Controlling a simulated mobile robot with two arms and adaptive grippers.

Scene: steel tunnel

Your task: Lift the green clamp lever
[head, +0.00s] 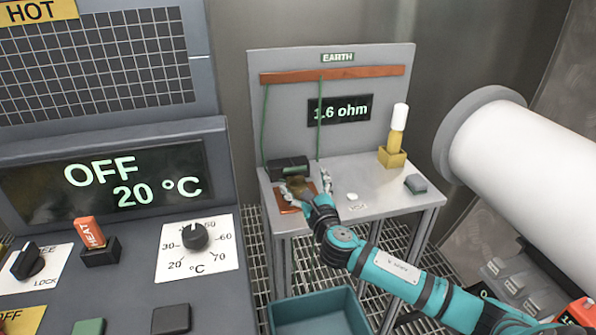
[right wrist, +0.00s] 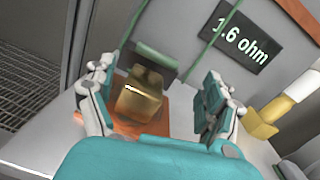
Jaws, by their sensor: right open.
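My right gripper (head: 305,186) is open over the left part of the earth bench, its fingers pointing away from me. In the right wrist view its two fingers (right wrist: 153,98) stand on either side of a brass block (right wrist: 140,92), apart from it. The block is on an orange-brown copper plate (right wrist: 152,122). Just behind it is a dark, slightly greenish block (right wrist: 153,61), which also shows in the head view (head: 288,165). My left gripper is not in view.
The bench panel has an EARTH sign, a copper bar (head: 332,74), green wires and a 1.6 ohm display (head: 340,108). A yellow holder (head: 392,157) with a white-topped rod stands at right. A teal bin (head: 318,312) is below; a control console (head: 120,240) is left.

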